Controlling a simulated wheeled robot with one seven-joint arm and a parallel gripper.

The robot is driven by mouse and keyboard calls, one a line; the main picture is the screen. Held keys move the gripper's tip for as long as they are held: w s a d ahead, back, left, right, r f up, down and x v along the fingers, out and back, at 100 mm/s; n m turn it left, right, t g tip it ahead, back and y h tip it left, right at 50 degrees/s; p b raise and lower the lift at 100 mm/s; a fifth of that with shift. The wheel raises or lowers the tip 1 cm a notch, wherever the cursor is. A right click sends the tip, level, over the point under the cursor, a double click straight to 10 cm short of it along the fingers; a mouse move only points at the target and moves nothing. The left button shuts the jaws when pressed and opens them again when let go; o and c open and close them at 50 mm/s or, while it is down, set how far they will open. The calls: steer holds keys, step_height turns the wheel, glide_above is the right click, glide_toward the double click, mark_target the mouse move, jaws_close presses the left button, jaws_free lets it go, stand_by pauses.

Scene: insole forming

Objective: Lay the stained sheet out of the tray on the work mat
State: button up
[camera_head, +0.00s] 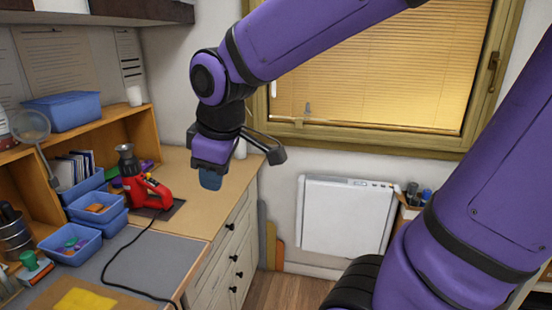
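The grey work mat (150,262) lies flat on the desk at lower left, with a black cable across it. Small blue trays stand along its back left edge. One blue tray (88,252) holds small purple and green pieces. Another blue tray (110,222) holds an orange-brown item. I cannot identify a stained sheet in them. A yellow sheet-like piece (85,300) lies at the bottom edge, partly cut off; I see no stain on it. My gripper (242,168) hangs over the far right of the desk, fingers apart and empty, away from the mat.
A red tool (146,190) with a dark nozzle stands at the back of the desk, its cable running forward. A wooden shelf with books and a blue bin (62,110) is on the left. Drawers (228,240) front the desk.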

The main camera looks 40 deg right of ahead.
steer(key=s+d+r+m, duration=0.2)
steer(key=s+m, duration=0.2)
steer(key=s, duration=0.1)
steer(key=s+d+r+m+t, duration=0.1)
steer(key=s+d+r+m, duration=0.1)
steer(key=s+d+m, duration=0.1)
steer(key=shift+s+d+m+t, duration=0.3)
steer(key=shift+s+m, duration=0.2)
steer(key=shift+s, duration=0.5)
